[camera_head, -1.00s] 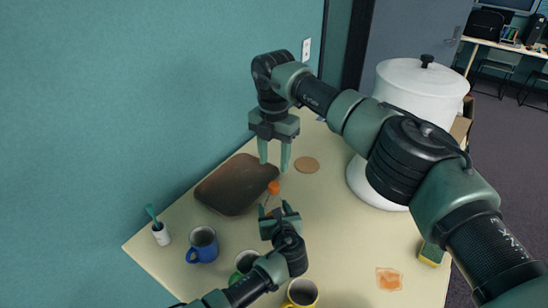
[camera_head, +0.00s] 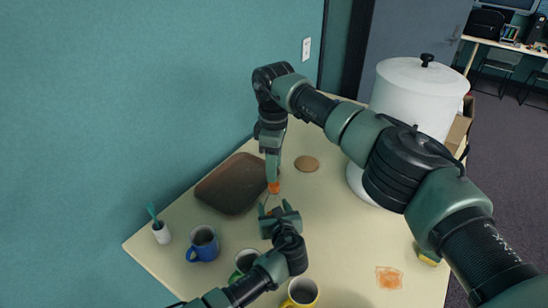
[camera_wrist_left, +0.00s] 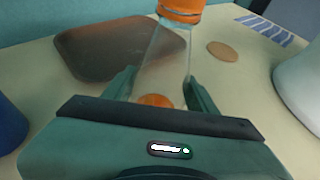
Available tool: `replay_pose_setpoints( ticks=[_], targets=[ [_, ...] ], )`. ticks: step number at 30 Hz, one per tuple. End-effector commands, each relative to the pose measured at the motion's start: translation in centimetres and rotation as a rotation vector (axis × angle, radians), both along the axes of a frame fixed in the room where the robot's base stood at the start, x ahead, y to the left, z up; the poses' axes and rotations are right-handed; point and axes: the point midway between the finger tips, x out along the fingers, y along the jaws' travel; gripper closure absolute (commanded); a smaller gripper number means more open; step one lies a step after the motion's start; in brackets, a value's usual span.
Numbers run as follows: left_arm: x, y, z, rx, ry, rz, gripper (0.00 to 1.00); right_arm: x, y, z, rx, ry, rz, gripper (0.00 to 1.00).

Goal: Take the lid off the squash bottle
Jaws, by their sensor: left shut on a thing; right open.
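The squash bottle is a small clear bottle with a little orange liquid at its base. It shows best in the left wrist view (camera_wrist_left: 165,62) and is mostly hidden in the head view. Its orange lid (camera_head: 274,187) is on top, and shows at the top edge of the left wrist view (camera_wrist_left: 181,9). My left gripper (camera_head: 274,211) is shut on the bottle's lower body, with a finger on each side. My right gripper (camera_head: 273,178) points down from above, open, with its fingertips at the lid. I cannot tell whether they touch it.
A brown tray (camera_head: 230,184) lies behind the bottle, by the wall. A blue mug (camera_head: 203,243), a green mug (camera_head: 243,262) and a yellow mug (camera_head: 301,292) stand in front. A large white lidded container (camera_head: 412,95) stands right. A round coaster (camera_head: 307,163) and an orange spill (camera_head: 389,277) lie on the table.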

Motion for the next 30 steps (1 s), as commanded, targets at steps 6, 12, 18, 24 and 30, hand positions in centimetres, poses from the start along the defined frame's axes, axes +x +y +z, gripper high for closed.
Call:
replay_pose_setpoints(
  ticks=[6, 12, 18, 24, 30],
  targets=[
    [-0.1, 0.1, -0.3, 0.002, 0.005, 0.002, 1.00, 0.0, 0.0, -3.5, -0.001, 0.002, 0.001, 0.55],
    [-0.1, 0.1, -0.3, 0.002, 0.005, 0.001, 1.00, 0.0, 0.0, -5.1, 0.000, 0.001, 0.002, 0.55],
    [-0.1, 0.1, -0.3, 0.002, 0.005, 0.002, 1.00, 0.0, 0.0, -5.4, 0.000, 0.000, 0.003, 0.55],
    [-0.1, 0.1, -0.3, 0.002, 0.005, 0.002, 1.00, 0.0, 0.0, -5.4, 0.000, 0.000, 0.003, 0.80],
    [-0.1, 0.1, -0.3, 0.002, 0.005, 0.002, 1.00, 0.0, 0.0, -5.3, 0.000, -0.001, 0.002, 1.00]
  ],
)
